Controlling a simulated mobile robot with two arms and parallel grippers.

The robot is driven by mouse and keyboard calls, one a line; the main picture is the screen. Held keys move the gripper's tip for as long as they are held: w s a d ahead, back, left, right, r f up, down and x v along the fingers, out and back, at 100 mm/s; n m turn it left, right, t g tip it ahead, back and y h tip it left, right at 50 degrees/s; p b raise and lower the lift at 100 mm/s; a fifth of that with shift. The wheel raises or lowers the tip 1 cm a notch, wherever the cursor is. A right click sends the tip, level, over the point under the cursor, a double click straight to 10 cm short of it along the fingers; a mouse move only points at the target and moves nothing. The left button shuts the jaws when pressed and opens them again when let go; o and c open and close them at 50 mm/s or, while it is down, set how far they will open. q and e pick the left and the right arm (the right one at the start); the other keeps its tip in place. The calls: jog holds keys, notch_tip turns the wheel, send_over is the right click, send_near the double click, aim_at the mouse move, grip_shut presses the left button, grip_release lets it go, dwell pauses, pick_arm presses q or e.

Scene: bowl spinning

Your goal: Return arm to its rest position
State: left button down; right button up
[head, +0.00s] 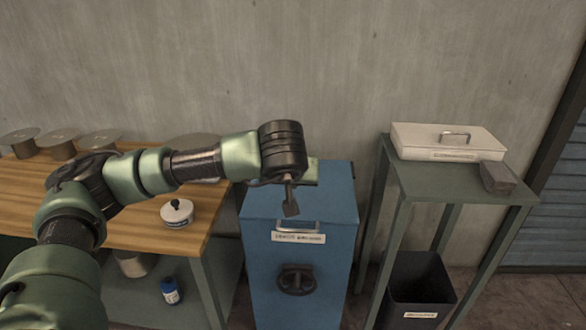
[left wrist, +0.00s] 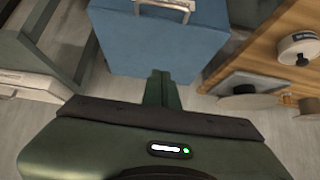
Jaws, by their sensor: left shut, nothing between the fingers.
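My left arm reaches in from the left in the head view. Its gripper (head: 291,208) hangs over the top of the blue cabinet (head: 298,262), just above the cabinet's front handle. In the left wrist view my left gripper's fingers (left wrist: 162,90) are together with nothing between them, and the blue cabinet (left wrist: 158,42) with its metal handle (left wrist: 165,8) lies beyond them. My right gripper is in neither view.
A wooden bench (head: 140,232) with spools (head: 58,140) and a white lidded pot (head: 177,213) stands left. A green stand (head: 440,186) on the right holds a white box (head: 447,142) and a grey block (head: 497,178). A black bin (head: 418,285) sits beneath it.

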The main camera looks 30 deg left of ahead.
pick_arm(q)
jog(key=shift+s+d+f, duration=0.15)
jog(key=shift+s+f, duration=0.05)
jog(key=shift+s, duration=0.25)
